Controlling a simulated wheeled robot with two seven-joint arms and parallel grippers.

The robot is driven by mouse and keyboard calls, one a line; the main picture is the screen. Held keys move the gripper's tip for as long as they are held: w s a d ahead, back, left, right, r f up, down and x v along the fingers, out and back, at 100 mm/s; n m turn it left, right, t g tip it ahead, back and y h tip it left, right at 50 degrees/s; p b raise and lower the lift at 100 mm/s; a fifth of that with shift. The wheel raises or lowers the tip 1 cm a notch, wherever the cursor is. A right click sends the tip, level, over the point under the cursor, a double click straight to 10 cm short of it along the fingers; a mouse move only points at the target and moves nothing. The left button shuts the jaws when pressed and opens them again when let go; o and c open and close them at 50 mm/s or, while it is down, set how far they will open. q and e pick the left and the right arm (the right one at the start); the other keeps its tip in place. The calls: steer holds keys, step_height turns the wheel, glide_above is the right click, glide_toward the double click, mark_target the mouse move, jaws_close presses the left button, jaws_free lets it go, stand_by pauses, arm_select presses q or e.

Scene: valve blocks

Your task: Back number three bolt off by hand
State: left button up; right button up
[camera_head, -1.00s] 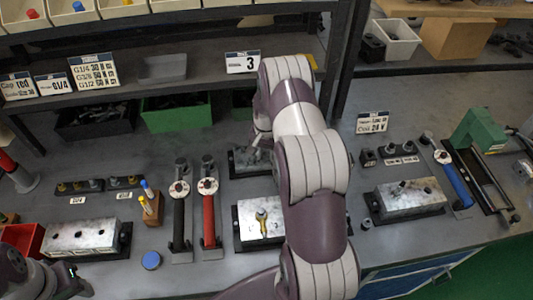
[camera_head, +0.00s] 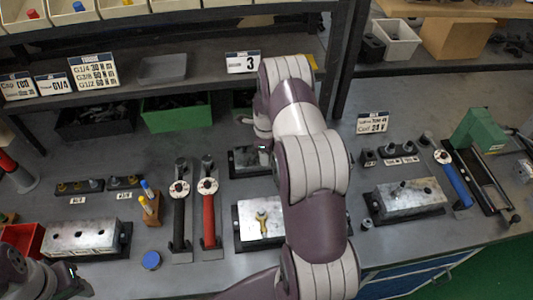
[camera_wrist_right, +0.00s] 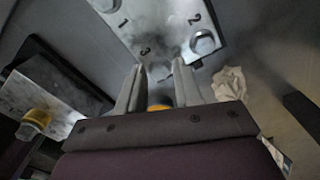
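In the right wrist view a pale metal block (camera_wrist_right: 165,30) carries stamped numbers 1, 2 and 3, each beside a round bolt. The number three bolt (camera_wrist_right: 159,72) sits between the tips of my right gripper (camera_wrist_right: 159,76), partly hidden by them. The fingers stand apart, about a bolt's width. Whether they press on the bolt does not show. In the head view this block (camera_head: 245,160) is mostly covered by my right arm and wrist (camera_head: 263,130). My left gripper (camera_head: 76,281) is at the lower left, empty, its fingers apart.
Black (camera_head: 180,215) and red (camera_head: 208,212) handled wrenches lie to the left. Another valve block (camera_head: 408,198) is at the right.

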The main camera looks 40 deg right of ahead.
steer(key=m, duration=0.4)
